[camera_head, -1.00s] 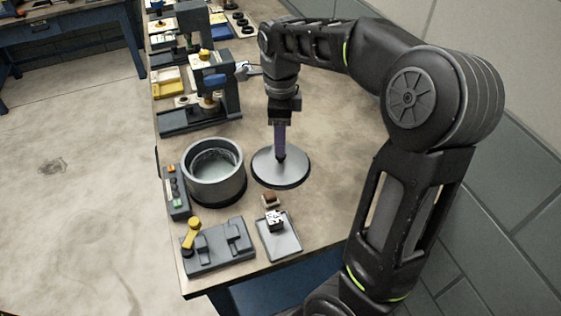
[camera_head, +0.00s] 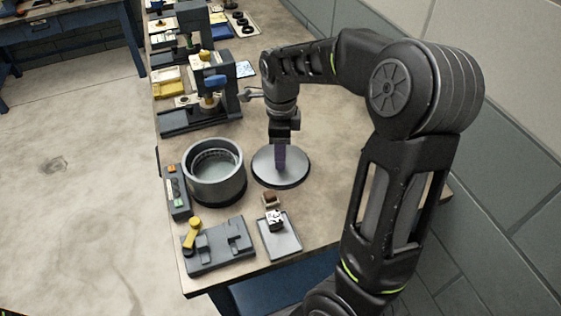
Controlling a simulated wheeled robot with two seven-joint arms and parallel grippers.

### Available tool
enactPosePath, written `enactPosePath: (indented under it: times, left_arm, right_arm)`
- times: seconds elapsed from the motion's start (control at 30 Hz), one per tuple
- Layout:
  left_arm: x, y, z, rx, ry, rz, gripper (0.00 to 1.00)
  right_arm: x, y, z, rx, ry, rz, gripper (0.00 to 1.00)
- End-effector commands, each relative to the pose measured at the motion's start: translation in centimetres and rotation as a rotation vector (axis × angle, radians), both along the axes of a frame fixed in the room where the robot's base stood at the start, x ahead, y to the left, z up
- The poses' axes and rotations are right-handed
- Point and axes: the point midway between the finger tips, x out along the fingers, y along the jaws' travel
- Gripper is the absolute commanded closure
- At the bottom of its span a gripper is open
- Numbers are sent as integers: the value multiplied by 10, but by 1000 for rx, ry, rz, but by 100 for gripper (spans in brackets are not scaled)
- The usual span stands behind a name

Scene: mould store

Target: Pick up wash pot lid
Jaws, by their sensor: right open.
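The wash pot lid (camera_head: 296,172) is a round grey disc with a dark rim. It lies flat on the bench just right of the wash pot (camera_head: 231,188), an open grey cylinder. My right gripper (camera_head: 280,170) points down over the middle of the lid, its purple fingers at or just above the lid's centre. The fingers hide the lid's knob, and I cannot tell whether they touch it. The right gripper is open. My left gripper is not in view.
A control box (camera_head: 174,191) stands left of the pot. A grey fixture with a yellow handle (camera_head: 219,250) and a small tray (camera_head: 283,243) sit at the bench's front edge. A press (camera_head: 215,95) stands behind. The bench right of the lid is clear.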

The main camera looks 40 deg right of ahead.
Motion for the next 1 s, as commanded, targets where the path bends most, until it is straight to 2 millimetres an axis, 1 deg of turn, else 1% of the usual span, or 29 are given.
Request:
enactPosePath:
  times: [0.3, 0.37, 0.9, 1.0]
  left_arm:
    - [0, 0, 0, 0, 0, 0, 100]
    - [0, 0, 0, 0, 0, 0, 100]
    - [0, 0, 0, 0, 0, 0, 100]
    - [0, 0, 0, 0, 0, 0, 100]
  right_arm:
    - [0, 0, 0, 0, 0, 0, 51]
    - [0, 0, 0, 0, 0, 0, 55]
    - [0, 0, 0, 0, 0, 0, 99]
    - [0, 0, 0, 0, 0, 0, 100]
